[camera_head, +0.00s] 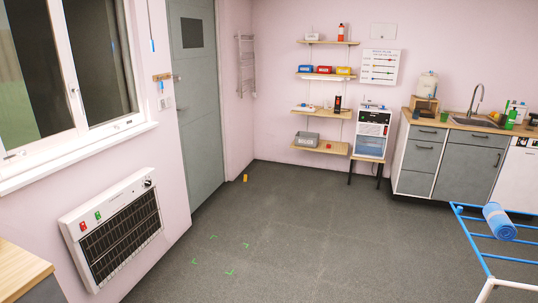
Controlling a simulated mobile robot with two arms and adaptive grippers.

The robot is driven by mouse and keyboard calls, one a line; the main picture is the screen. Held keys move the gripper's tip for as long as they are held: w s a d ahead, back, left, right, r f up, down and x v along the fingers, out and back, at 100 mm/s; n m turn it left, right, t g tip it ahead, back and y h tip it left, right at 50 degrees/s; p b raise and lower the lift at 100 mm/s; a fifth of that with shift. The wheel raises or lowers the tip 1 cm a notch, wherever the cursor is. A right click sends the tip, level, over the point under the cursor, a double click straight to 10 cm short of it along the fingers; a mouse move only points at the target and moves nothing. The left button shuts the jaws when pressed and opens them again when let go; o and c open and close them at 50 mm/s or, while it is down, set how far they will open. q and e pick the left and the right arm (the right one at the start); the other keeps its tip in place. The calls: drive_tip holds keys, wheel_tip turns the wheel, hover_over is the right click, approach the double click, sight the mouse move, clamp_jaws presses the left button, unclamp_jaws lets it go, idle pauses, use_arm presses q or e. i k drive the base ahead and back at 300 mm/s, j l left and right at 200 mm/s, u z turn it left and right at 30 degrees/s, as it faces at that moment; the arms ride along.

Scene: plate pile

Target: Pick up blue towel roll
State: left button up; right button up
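The blue towel roll (499,222) lies on the bars of a blue and white rack (484,233) at the lower right of the head view. It is a rolled light blue cloth, and it sits near the rack's left end. The rack's right part runs out of the picture. Neither of my grippers shows in this view.
Grey floor (290,220) with green corner marks (230,272) is clear in the middle. A wall heater (113,229) and a wooden-topped counter (20,275) stand at left. Cabinets with a sink (470,120) and a small white appliance (372,132) stand at the back right.

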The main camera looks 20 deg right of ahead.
sight(501, 225)
drive_tip(key=i+l+z, duration=0.25)
drive_tip(key=i+z, duration=0.15)
drive_tip(key=i+l+z, duration=0.15)
drive_tip(key=i+z, duration=0.7)
drive_tip(key=i+j+z, duration=0.15)
drive_tip(key=i+z, duration=0.25)
drive_tip(key=i+j+z, duration=0.25)
drive_tip(key=z, duration=0.15)
drive_tip(key=i+z, duration=0.25)
drive_tip(key=i, duration=0.15)
